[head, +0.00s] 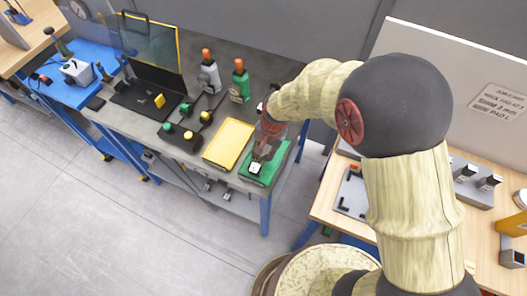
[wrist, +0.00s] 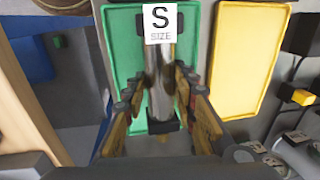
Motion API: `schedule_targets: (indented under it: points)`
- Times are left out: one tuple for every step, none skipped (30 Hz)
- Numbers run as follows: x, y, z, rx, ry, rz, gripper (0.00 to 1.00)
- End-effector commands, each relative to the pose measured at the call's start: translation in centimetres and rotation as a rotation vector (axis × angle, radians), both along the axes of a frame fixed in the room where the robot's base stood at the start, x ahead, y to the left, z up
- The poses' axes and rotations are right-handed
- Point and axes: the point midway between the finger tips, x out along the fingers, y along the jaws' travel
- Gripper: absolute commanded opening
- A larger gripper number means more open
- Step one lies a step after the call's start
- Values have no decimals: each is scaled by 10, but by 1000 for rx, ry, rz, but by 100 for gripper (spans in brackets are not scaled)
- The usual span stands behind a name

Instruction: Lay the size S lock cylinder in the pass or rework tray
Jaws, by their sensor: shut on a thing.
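The size S lock cylinder (wrist: 160,62) shows in the wrist view as a metallic cylinder with a white tag reading "S SIZE" (wrist: 160,22). My gripper (wrist: 162,90) is shut on it, one finger on each side. The cylinder is over the green tray (wrist: 122,45); I cannot tell whether it touches the tray floor. In the head view my gripper (head: 262,153) is over the green tray (head: 277,167), and the white tag shows there. The yellow tray (head: 230,142) lies just left of the green one and is empty; it also shows in the wrist view (wrist: 247,60).
On the same grey bench, a black box with coloured buttons (head: 180,136) is left of the yellow tray. A green bottle-like tool (head: 240,84) and a grey one (head: 209,75) stand behind. A wooden table (head: 328,205) with parts is at right, across a gap.

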Motion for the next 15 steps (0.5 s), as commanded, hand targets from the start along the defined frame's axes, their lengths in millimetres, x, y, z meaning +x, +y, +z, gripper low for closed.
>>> schedule_targets:
  points:
    - [2, 1, -1, 2, -5, -1, 0]
    - [2, 1, -3, 2, -5, -1, 0]
    - [2, 1, -4, 2, -5, -1, 0]
    - [2, 1, -5, 2, -5, -1, 0]
    - [2, 1, -6, 2, -5, -1, 0]
    - [2, 1, -6, 2, -5, -1, 0]
    - [2, 1, -7, 2, -5, -1, 0]
    - [2, 1, -7, 2, -5, -1, 0]
    - [2, 1, -7, 2, -5, -1, 0]
    - [2, 1, -7, 2, -5, -1, 0]
    - [2, 1, -7, 2, -5, -1, 0]
    - [2, 1, -7, 2, -5, -1, 0]
    - [2, 1, -7, 2, -5, -1, 0]
    - [2, 1, -7, 2, -5, -1, 0]
    - [2, 1, -7, 2, -5, -1, 0]
